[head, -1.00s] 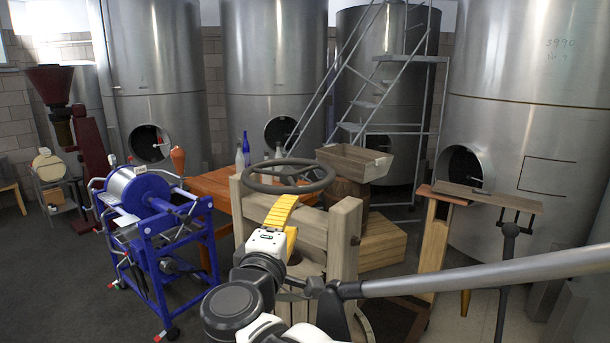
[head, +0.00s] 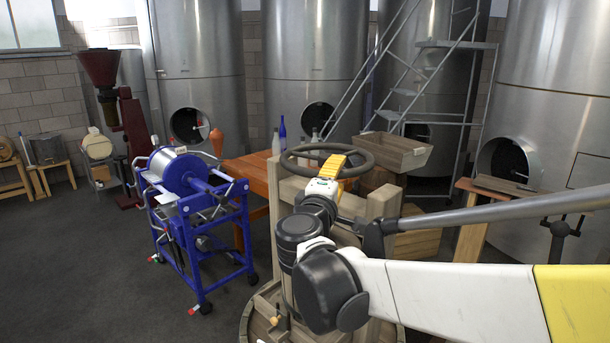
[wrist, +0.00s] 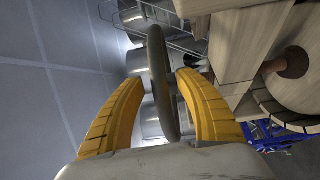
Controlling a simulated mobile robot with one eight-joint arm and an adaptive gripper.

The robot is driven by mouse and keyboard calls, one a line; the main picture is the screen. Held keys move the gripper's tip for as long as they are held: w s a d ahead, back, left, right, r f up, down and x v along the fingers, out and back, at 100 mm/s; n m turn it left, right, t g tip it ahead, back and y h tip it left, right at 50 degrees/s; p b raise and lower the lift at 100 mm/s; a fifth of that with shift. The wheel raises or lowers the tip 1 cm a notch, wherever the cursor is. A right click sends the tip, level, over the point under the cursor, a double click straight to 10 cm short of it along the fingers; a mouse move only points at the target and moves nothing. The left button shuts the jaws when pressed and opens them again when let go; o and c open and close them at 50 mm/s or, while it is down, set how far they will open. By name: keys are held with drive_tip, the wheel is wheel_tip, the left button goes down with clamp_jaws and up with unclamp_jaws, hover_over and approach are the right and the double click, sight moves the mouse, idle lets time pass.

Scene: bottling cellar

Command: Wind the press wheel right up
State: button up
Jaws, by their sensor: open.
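The press wheel (head: 362,158) is a dark grey handwheel lying level on top of the wooden press frame (head: 382,205). In the wrist view the wheel's rim (wrist: 160,75) shows edge-on and runs between the two yellow fingers. My gripper (head: 335,163) is at the near side of the wheel. In the wrist view my gripper (wrist: 158,100) is open, its fingers on either side of the rim with a visible gap on each side. The far part of the wheel is partly hidden in the wrist view, and my arm covers part of the press in the head view.
A blue wheeled machine (head: 195,210) stands left of the press. An orange table (head: 250,170) with bottles is behind. A wooden crate (head: 398,150) sits close behind the wheel at right. A long grey bar (head: 480,212) crosses at the right.

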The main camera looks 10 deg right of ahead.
sight(350, 176)
clamp_jaws()
drive_tip(key=shift+d+r+n+t+y+p, duration=0.1)
drive_tip(key=shift+d+n+t+y+p, duration=0.35)
drive_tip(key=shift+d+n+y, duration=0.55)
drive_tip(key=shift+w+d+n+t+y, duration=0.1)
drive_tip(key=shift+d+n+t+y, duration=0.2)
drive_tip(key=shift+y, duration=0.35)
drive_tip(key=shift+d+n+t+y, duration=0.15)
drive_tip(key=shift+d+n+y, duration=0.15)
drive_tip(key=shift+y, duration=0.35)
unclamp_jaws()
drive_tip(key=shift+a, duration=0.1)
drive_tip(key=v, duration=1.2)
